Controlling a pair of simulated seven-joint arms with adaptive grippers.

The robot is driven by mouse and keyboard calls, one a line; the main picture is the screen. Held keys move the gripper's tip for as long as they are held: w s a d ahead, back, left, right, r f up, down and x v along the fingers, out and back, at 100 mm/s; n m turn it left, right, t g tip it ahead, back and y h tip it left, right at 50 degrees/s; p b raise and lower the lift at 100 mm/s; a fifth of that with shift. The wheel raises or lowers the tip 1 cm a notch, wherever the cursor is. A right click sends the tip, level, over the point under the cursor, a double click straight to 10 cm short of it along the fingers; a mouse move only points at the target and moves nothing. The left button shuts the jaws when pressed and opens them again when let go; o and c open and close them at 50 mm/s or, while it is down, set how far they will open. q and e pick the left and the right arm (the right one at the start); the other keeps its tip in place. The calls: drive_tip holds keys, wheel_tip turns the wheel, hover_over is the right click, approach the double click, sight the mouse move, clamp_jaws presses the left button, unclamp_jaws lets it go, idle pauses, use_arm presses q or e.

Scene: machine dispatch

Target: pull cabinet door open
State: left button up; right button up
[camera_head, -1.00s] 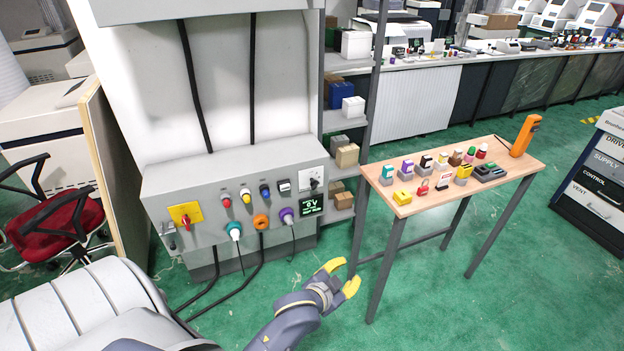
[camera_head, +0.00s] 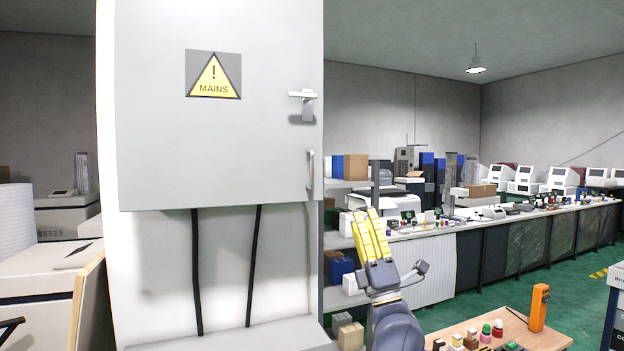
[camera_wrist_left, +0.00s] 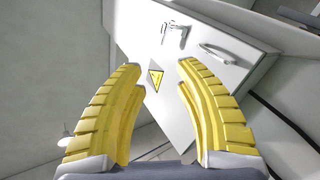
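The grey cabinet door (camera_head: 160,140) fills the upper left of the head view and looks closed. It bears a yellow MAINS warning sign (camera_head: 213,75), a latch lever (camera_head: 303,100) at its right edge and a vertical bar handle (camera_head: 311,170) below that. My left gripper (camera_head: 367,213) is raised to the right of the cabinet and lower than the handle, apart from it. In the left wrist view its yellow fingers (camera_wrist_left: 160,67) are open and empty, with the door (camera_wrist_left: 190,100), latch (camera_wrist_left: 175,32) and handle (camera_wrist_left: 217,54) beyond them. My right gripper is out of view.
Shelves with boxes (camera_head: 350,167) stand right of the cabinet, behind my left gripper. A wooden table (camera_head: 550,338) with small parts and an orange device (camera_head: 539,308) is at lower right. Black cables (camera_head: 253,265) hang under the cabinet. The space before the door looks clear.

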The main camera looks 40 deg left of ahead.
sight(312, 183)
use_arm(q)
drive_tip(key=w+a+r+n+g+h, duration=0.5)
drive_tip(key=a+r+n+g+h, duration=0.35)
drive_tip(key=n, duration=0.75)
drive_tip(key=x, duration=0.5)
drive_tip(key=r+x, duration=0.1)
drive_tip(key=x, duration=0.9)
drive_tip(key=shift+w+a+r, duration=0.1)
drive_tip(key=shift+w+r, duration=0.3)
drive_tip(key=shift+w, duration=0.15)
clamp_jaws()
